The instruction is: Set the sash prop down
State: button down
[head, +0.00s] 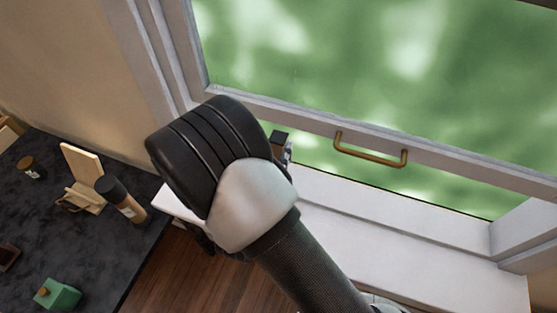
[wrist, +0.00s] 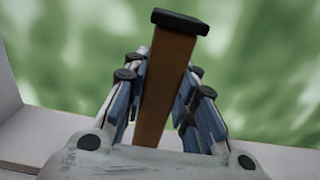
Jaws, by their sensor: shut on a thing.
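The sash prop (wrist: 165,90) is a brown wooden bar with a black cap at its end. In the wrist view it stands between the blue-and-white fingers of my gripper (wrist: 164,74), which is shut on it. Its other end is hidden by the gripper body. In the head view my arm hides most of the gripper, and only a small dark and grey part shows beside the sash. The window sash (head: 440,158) has a brass handle (head: 370,150). It is raised, with a green gap below its bottom rail. The white sill (head: 370,225) lies below.
A dark table (head: 100,252) at the left holds a wooden stand (head: 84,180), a black-capped brown cylinder (head: 121,198), a green block (head: 57,294) and a small jar (head: 30,167). The sill right of my arm is bare. Wooden floor (head: 175,270) shows between.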

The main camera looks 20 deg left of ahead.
aim_at(277, 165)
jog(key=shift+f+b, duration=0.65)
jog(key=shift+f, duration=1)
jog(key=shift+f, duration=0.2)
jog(key=c, duration=1.3)
grip_release()
jog(key=shift+r, duration=0.15)
